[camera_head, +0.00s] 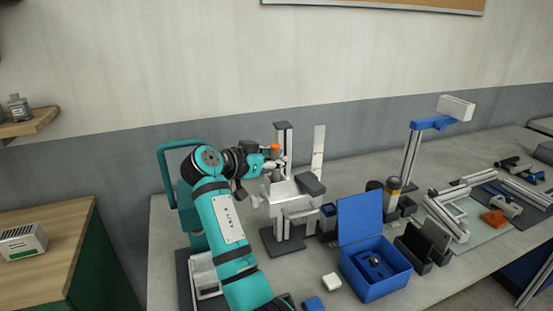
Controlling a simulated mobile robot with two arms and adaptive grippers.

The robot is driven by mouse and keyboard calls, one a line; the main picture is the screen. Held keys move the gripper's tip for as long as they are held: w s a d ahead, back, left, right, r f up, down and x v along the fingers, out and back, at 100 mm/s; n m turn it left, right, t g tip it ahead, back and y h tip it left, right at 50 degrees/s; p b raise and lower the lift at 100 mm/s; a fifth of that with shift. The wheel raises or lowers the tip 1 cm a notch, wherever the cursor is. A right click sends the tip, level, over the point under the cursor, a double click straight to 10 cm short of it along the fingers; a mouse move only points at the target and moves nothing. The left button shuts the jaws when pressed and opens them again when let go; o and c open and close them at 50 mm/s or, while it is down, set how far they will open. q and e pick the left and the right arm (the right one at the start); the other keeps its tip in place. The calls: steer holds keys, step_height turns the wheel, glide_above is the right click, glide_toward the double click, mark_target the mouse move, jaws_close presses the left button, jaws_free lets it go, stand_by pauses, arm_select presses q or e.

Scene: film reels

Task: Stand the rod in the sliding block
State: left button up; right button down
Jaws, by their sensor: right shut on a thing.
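My right gripper (270,166) is at the end of the teal arm, in front of the wall and above the white and grey fixture (291,196). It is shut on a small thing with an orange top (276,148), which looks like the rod. Its lower part is hidden by the fingers, and it looks roughly upright. I cannot pick out the sliding block for certain; the fixture just below and beside the gripper has a pale body and a dark grey part (311,184) at its right. Whether the rod touches the fixture is unclear. My left gripper is not in view.
An aluminium post (284,136) and a white upright strip (318,149) stand close behind the gripper. An open blue box (375,285) stands front right.

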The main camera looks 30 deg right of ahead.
steer(key=c, duration=1.5)
jaws_free()
